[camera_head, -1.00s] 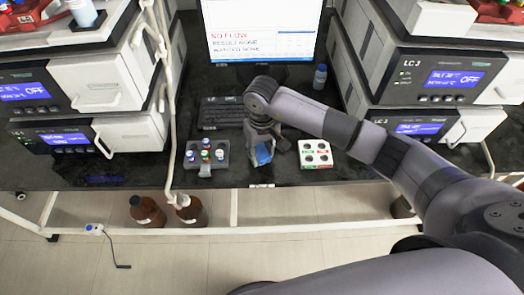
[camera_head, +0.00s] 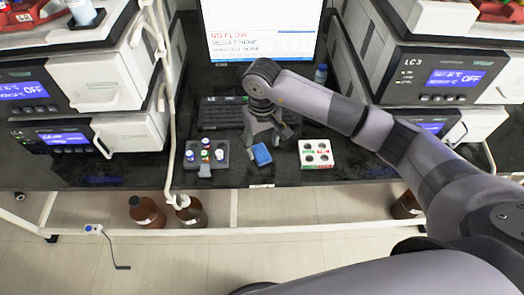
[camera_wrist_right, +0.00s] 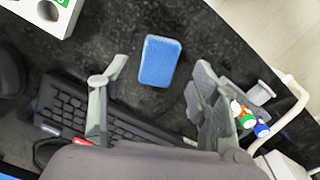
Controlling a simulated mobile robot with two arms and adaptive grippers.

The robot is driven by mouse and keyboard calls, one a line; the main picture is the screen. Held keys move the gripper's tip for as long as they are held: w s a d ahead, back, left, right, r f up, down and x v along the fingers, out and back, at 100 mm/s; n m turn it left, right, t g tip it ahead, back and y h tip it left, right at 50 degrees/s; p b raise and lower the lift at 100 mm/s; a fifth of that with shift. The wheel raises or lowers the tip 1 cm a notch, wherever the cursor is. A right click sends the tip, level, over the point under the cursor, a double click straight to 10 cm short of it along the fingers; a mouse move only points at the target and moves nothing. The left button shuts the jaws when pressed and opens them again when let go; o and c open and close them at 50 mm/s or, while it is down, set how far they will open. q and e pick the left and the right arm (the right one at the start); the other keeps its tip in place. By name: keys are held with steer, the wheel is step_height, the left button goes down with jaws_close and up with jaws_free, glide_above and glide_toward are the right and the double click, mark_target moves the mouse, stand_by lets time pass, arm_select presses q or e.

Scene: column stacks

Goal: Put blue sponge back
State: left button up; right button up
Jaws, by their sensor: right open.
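The blue sponge (camera_head: 261,154) lies flat on the black bench top, between the grey vial rack and the white box with holes. It also shows in the right wrist view (camera_wrist_right: 160,61), lying apart from the fingers on the bare dark surface. My right gripper (camera_head: 264,143) is open and empty, just behind and above the sponge. In the right wrist view my right gripper (camera_wrist_right: 150,97) has its two fingers spread wide, with the sponge beyond and between them. My left gripper is in neither view.
A grey rack (camera_head: 195,165) of capped vials stands left of the sponge. A white box with round holes (camera_head: 317,154) stands right of it. The keyboard (camera_head: 221,113) and monitor (camera_head: 262,32) are behind. Instrument stacks flank both sides. The front bench edge is close.

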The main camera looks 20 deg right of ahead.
mark_target(262, 154)
step_height(262, 154, up, 8)
steer(key=b, duration=0.1)
steer(key=shift+f, duration=0.1)
stand_by(0.4)
